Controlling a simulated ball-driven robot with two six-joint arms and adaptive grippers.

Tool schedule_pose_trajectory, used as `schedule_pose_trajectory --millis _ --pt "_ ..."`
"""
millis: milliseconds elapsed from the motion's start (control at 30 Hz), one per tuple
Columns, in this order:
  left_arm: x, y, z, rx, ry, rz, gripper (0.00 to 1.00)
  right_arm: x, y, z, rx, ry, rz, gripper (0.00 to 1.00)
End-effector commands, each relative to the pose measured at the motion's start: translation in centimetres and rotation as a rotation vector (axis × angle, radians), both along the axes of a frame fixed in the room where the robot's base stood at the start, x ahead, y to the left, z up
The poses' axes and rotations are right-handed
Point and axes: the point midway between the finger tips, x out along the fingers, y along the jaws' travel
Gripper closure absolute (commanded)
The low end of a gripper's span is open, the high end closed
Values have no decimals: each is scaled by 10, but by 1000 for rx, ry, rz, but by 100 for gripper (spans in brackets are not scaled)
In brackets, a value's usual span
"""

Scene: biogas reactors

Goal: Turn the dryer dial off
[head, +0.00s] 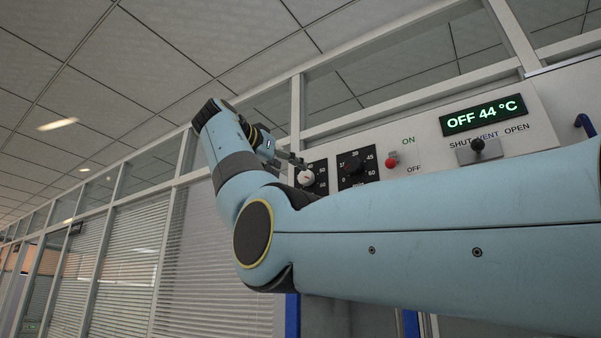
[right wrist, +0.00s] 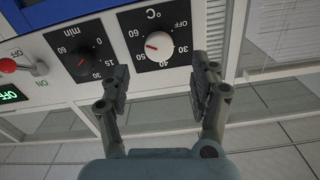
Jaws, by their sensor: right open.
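The dryer dial is a white round knob with a red mark on a black °C plate. In the right wrist view the dial (right wrist: 160,47) sits just beyond and between my fingertips, with its red mark on the left side of the knob. The plate carries OFF at the upper right there. In the head view the dial (head: 306,177) is partly behind my arm. My right gripper (head: 297,163) is open beside the dial; in the right wrist view the gripper (right wrist: 163,75) has nothing between its fingers. The green display (head: 484,115) reads OFF 44 °C. My left gripper is out of view.
A black minutes dial (head: 354,167) is right beside the °C plate. Farther right are a red-knobbed ON/OFF switch (head: 392,162) and a vent lever (head: 478,147). Glass partitions with blinds (head: 220,260) stand on the left.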

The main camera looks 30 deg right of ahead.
Motion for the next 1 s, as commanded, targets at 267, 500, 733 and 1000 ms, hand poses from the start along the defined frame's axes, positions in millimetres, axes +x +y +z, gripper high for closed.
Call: schedule_pose_trajectory --millis 267,500,733,1000 --pt "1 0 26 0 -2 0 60 20 -48 4 -1 2 -1 38" --pt "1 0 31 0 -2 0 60 27 -63 0 0 2 2 38" --pt "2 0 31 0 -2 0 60 27 -63 -1 0 2 2 38" --pt "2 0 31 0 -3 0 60 27 -63 0 -1 2 2 73"
